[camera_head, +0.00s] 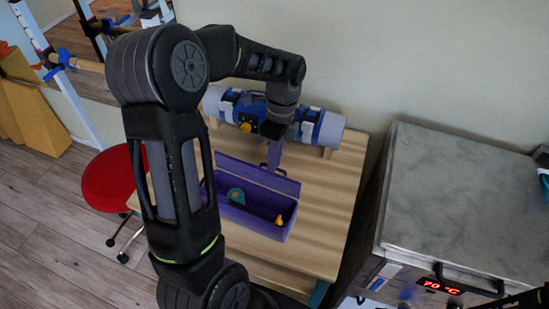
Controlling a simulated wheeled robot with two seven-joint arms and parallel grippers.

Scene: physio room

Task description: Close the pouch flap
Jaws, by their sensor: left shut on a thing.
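The purple pouch (262,224) is an open long box on the wooden table. Its flap (256,174) stands raised along the far long side. A teal and beige round item (236,196) and a small yellow item (279,220) lie inside. My left gripper (274,166) points down at the flap's upper edge, right of its middle, and is shut on the flap. The fingertips are small here and partly blend with the flap. My left arm hides the pouch's left end. My right gripper does not show.
A blue and white roll (327,127) lies at the table's back, close behind my left gripper. A grey-topped cabinet (465,190) with a red "70 °C" display stands right of the wooden table (325,215). A red stool (108,180) is at the left. The table's right side is clear.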

